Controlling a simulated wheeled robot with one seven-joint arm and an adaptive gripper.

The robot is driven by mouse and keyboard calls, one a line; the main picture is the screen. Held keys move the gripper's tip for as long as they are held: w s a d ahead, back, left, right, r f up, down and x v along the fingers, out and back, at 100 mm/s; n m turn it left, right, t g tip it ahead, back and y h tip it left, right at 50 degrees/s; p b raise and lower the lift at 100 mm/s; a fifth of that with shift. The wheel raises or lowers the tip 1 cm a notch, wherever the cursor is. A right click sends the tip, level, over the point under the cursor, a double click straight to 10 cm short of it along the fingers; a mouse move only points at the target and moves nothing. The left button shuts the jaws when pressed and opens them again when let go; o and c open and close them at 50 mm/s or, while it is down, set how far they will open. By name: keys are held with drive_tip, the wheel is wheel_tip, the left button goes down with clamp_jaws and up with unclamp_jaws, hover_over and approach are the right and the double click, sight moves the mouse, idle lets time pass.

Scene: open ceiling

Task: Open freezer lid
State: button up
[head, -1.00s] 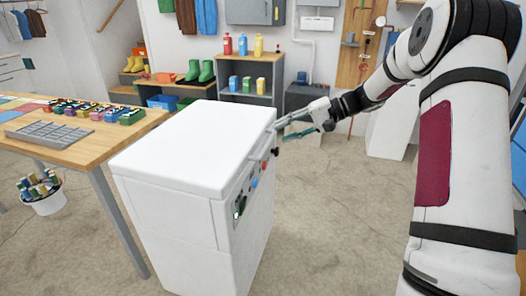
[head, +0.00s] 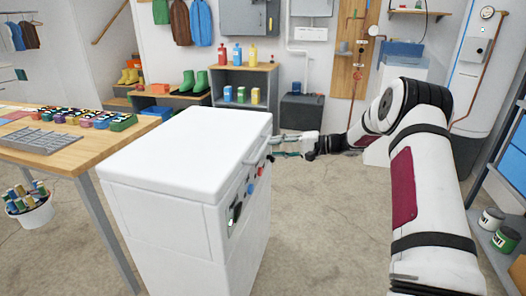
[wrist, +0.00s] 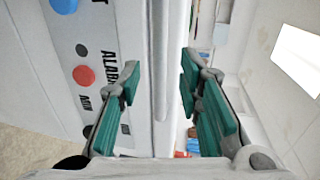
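The white chest freezer (head: 165,215) stands in the middle of the head view, its flat lid (head: 185,140) shut. A long handle (head: 256,150) runs along the lid's right-hand edge, above a panel with red, blue and dark round controls. My gripper (head: 272,147) is level at this edge, reaching in from the right. In the wrist view, its teal-padded fingers (wrist: 160,85) are apart, one on each side of the pale handle bar (wrist: 160,60). Gaps show between the bar and both pads. The control panel (wrist: 85,65) fills the left of that view.
A wooden table (head: 85,150) with a grey tray and several small coloured items stands left of the freezer. A white bucket (head: 32,215) is on the floor below it. Shelves (head: 245,95) line the back wall. Open floor (head: 330,220) lies right of the freezer.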

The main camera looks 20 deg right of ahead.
sight(263, 146)
drive_tip(key=shift+b+x, duration=0.4)
drive_tip(key=shift+x, duration=2.35)
drive_tip(key=shift+c, duration=0.6)
clamp_jaws()
